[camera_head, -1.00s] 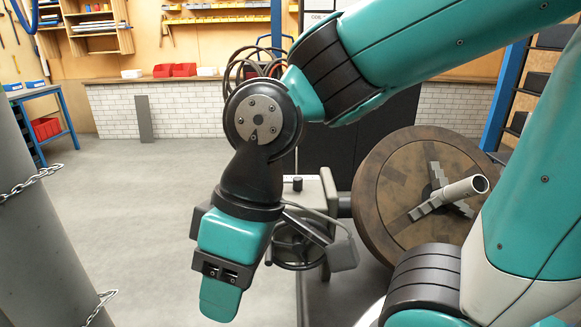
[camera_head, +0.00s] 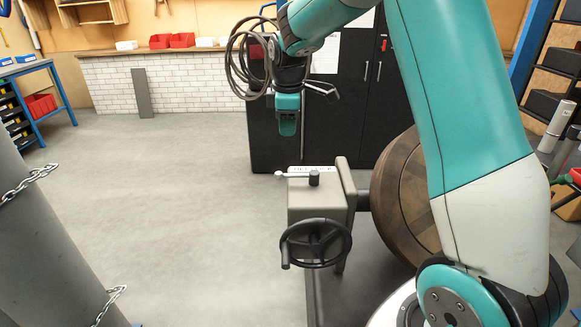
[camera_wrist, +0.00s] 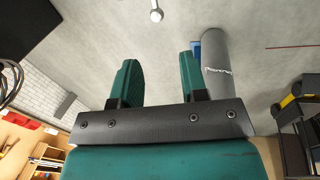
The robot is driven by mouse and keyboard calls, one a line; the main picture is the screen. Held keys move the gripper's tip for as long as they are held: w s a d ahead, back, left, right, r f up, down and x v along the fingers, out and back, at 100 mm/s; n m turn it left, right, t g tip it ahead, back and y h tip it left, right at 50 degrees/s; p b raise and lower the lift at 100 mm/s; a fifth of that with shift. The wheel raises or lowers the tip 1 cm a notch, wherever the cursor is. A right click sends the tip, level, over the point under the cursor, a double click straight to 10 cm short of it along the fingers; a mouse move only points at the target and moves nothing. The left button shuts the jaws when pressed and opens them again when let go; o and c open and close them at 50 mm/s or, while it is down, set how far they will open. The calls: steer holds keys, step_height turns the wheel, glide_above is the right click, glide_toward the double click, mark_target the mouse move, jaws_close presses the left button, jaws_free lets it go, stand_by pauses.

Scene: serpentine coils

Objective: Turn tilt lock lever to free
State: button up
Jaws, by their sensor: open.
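The tilt lock lever (camera_head: 292,174) is a thin pale bar with a ball end. It lies on top of the grey gearbox housing (camera_head: 318,204) and points left from a dark round pivot knob. A pale marked strip lies behind it; its marks are too small to read. My gripper (camera_head: 289,126) hangs fingers down above and beyond the lever, apart from it. In the wrist view my gripper (camera_wrist: 158,78) has its two green fingers spread with nothing between them. A small ball-ended metal piece (camera_wrist: 156,14) shows at the top edge there, probably the lever.
A dark handwheel (camera_head: 316,243) sits on the front of the housing, and a large wooden disc (camera_head: 400,195) stands to its right. A black cabinet (camera_head: 345,100) is behind. A grey column with chains (camera_head: 45,230) stands at left. The floor between is clear.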

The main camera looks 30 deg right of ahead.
mark_target(290, 175)
steer(key=w+d+f+p, duration=0.1)
steer(key=f, duration=0.4)
steer(key=w+d+f+p, duration=0.1)
steer(key=f, duration=0.5)
steer(key=w+d+f, duration=0.1)
steer(key=f, duration=0.5)
steer(key=shift+w+f+p, duration=0.15)
steer(key=shift+w+p, duration=0.05)
steer(key=shift+p, duration=0.2)
jaws_close()
